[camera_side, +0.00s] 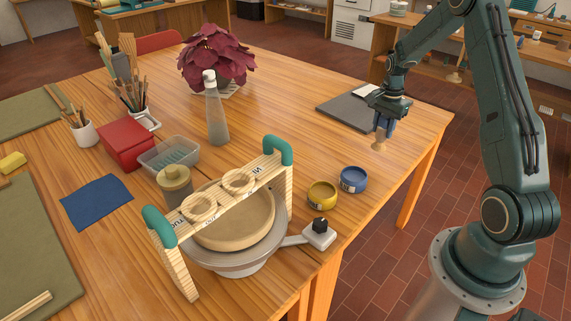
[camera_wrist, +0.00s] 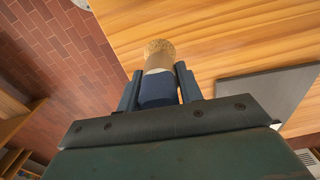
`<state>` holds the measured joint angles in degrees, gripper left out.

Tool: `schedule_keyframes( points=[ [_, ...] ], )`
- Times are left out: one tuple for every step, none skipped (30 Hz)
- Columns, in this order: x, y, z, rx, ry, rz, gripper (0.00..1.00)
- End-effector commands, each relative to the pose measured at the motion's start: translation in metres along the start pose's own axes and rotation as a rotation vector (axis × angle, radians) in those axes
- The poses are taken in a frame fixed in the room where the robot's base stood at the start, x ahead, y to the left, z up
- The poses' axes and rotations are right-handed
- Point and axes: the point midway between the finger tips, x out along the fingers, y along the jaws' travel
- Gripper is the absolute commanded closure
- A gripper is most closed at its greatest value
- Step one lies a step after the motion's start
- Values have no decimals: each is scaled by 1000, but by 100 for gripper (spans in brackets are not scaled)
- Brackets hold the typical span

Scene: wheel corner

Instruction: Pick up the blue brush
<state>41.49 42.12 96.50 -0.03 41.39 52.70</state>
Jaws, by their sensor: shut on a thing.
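My gripper (camera_side: 384,123) is at the right end of the wooden table and points down. It is shut on the blue brush, whose tan end (camera_side: 378,144) hangs below the fingers. In the wrist view the blue brush (camera_wrist: 157,88) sits between the two dark fingers of my gripper (camera_wrist: 159,72), with a pale band and a tan tip beyond them. The fingers hide part of its sides. I cannot tell the exact gap between the brush tip and the table.
A dark grey board (camera_side: 347,110) lies just behind my gripper. A blue jar (camera_side: 353,180) and a yellow jar (camera_side: 322,195) stand nearer the front edge. A potter's wheel with a wooden frame (camera_side: 238,190) stands at front centre. The table (camera_side: 300,95) is clear at middle back.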

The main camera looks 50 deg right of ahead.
Motion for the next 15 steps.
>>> schedule_keyframes(
  points=[
    [-13, -1, -1, 0, 3, -4, 87],
    [-20, -1, -1, 0, 4, -5, 87],
    [-29, -1, -1, 0, 4, -5, 87],
    [-36, -1, -1, 0, 4, -5, 87],
    [-42, -1, -1, 0, 4, -5, 87],
    [-51, -1, 0, 0, 3, -4, 87],
    [-58, -1, -1, 0, 4, -5, 87],
    [-64, -1, -1, 0, 3, -4, 87],
    [-72, -1, -1, 0, 4, -5, 87],
    [-79, -1, 0, 0, 4, -4, 87],
    [-84, -1, 0, 0, 4, -4, 87],
    [-91, -1, 0, 0, 3, -3, 87],
    [-97, -1, 0, 0, 3, -4, 87],
    [-102, -1, 0, 0, 3, -3, 87],
    [-107, -1, 0, 0, 3, -3, 87]
  ],
)
